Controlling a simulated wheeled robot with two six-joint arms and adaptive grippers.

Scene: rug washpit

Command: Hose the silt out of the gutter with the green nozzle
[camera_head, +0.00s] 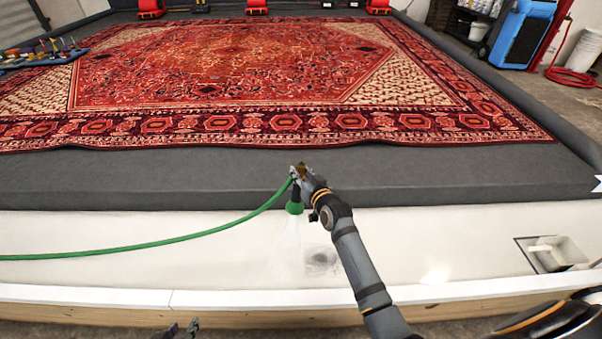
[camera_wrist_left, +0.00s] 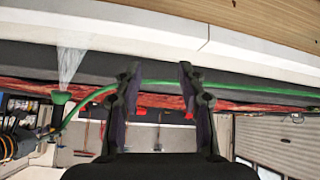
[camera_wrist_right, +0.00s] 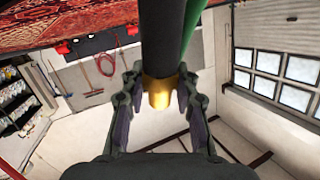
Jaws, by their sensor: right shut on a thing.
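My right gripper (camera_head: 302,174) is shut on the nozzle's dark shaft, which has a brass end (camera_wrist_right: 159,92). The green nozzle (camera_head: 294,207) points down over the pale gutter (camera_head: 130,233), and a white spray (camera_head: 288,250) fans out below it. A dark grey silt patch (camera_head: 322,261) lies on the gutter floor just right of the spray. My left gripper (camera_head: 180,328) is low at the front edge. Its fingers (camera_wrist_left: 158,85) are apart and empty in the left wrist view.
The green hose (camera_head: 130,248) runs left from the nozzle across the gutter. A square drain box (camera_head: 560,252) with a white piece in it sits at the gutter's right. A red patterned rug (camera_head: 240,85) lies on the dark pit floor behind. A white ledge (camera_head: 90,296) borders the front.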

